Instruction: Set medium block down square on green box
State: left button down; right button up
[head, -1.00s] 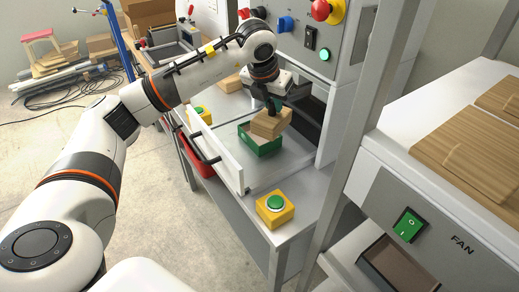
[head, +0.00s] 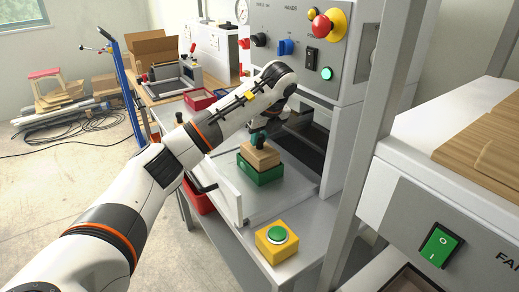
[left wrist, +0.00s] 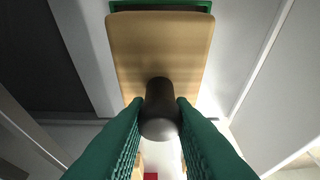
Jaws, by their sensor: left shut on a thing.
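The medium block (head: 260,156) is light wood with a dark round knob. In the head view it sits at the top of the green box (head: 263,176), its sides roughly in line with the box. I cannot tell whether it rests fully on it. My left gripper (head: 258,138) is above the block. In the left wrist view its green fingers are shut on the dark knob (left wrist: 160,108), with the wooden top (left wrist: 160,50) beyond and a green box edge (left wrist: 160,4) showing past it. Most of the box is hidden there. My right gripper is not in view.
The box stands on a grey machine table with a white rail (head: 229,196) on its left. A yellow button box (head: 277,243) with a green button is at the front. The machine's control panel (head: 300,40) rises behind. A metal post (head: 367,110) stands at the right.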

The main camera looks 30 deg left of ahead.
aim_at(259, 146)
pick_arm(q)
jog(key=shift+f, duration=1.5)
jog(key=c, duration=1.3)
grip_release()
jog(key=shift+f, duration=0.1)
jog(key=shift+o, duration=0.2)
jog(key=shift+d+r, duration=0.15)
jog(key=shift+r, duration=0.35)
jog(key=p+v, duration=0.3)
jog(key=v, duration=0.8)
jog(key=shift+s, duration=0.15)
